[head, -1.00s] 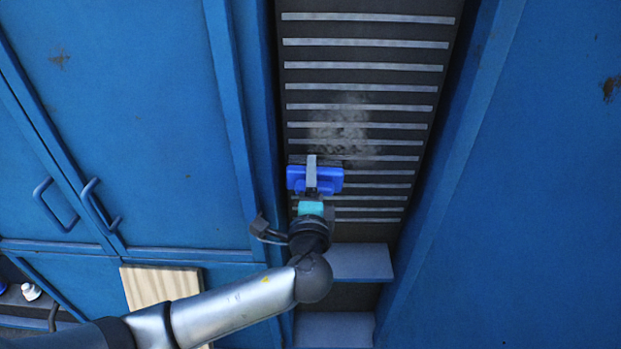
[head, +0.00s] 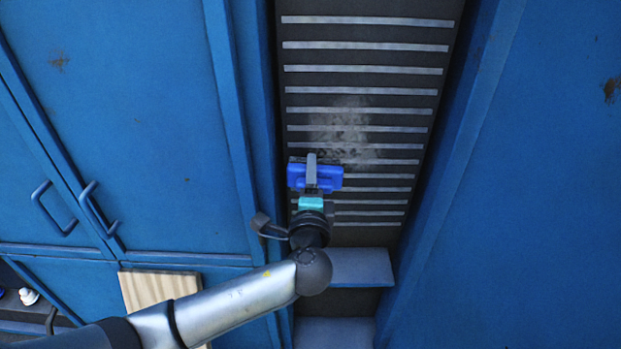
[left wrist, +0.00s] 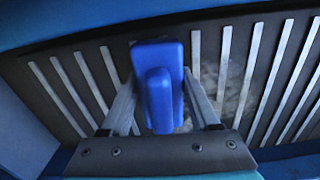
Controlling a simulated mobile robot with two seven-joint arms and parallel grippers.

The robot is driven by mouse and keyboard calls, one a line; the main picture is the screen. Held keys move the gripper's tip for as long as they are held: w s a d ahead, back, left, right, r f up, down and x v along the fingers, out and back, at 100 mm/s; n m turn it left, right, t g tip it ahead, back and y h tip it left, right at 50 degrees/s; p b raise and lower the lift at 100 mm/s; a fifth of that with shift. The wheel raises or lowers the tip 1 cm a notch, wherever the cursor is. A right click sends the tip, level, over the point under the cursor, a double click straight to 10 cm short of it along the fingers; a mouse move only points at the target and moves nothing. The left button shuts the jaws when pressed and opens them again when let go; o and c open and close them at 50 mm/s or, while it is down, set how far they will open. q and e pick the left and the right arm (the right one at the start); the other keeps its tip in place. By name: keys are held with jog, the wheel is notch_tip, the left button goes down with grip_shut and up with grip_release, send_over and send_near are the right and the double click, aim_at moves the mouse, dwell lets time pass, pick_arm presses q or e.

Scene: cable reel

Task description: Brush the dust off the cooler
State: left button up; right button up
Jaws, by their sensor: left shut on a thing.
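The cooler (head: 364,45) is a dark panel with several pale horizontal slats, set between blue walls in the head view. A grey dust patch (head: 340,128) lies on its middle slats; it also shows right of the brush in the left wrist view (left wrist: 222,85). My left gripper (head: 311,188) is shut on a blue brush (head: 328,177), held at the lower left edge of the dust. In the left wrist view the brush (left wrist: 158,85) sits between the two fingers, in front of the slats. Its bristles are mostly hidden, so contact is unclear. My right gripper is out of view.
Blue cabinet doors with handles (head: 88,207) stand at the left, and a blue wall (head: 545,190) closes the right side. Grey ledges (head: 360,267) sit below the cooler. A wooden board (head: 150,287) is at lower left, beside my arm.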

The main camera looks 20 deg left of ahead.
aim_at(328, 180)
pick_arm(q)
jog(key=shift+w+a, duration=0.1)
jog(key=shift+w, duration=0.2)
jog(key=shift+w+d+b, duration=0.2)
jog(key=shift+d, duration=0.65)
jog(key=shift+w+d+b, duration=0.15)
jog(key=shift+d, duration=0.65)
jog(key=shift+w+d+b, duration=0.35)
jog(key=shift+d, duration=0.75)
jog(key=shift+w+d+b, duration=0.35)
jog(key=shift+d, duration=0.7)
jog(key=shift+w+d+b, duration=0.35)
jog(key=shift+d, duration=0.75)
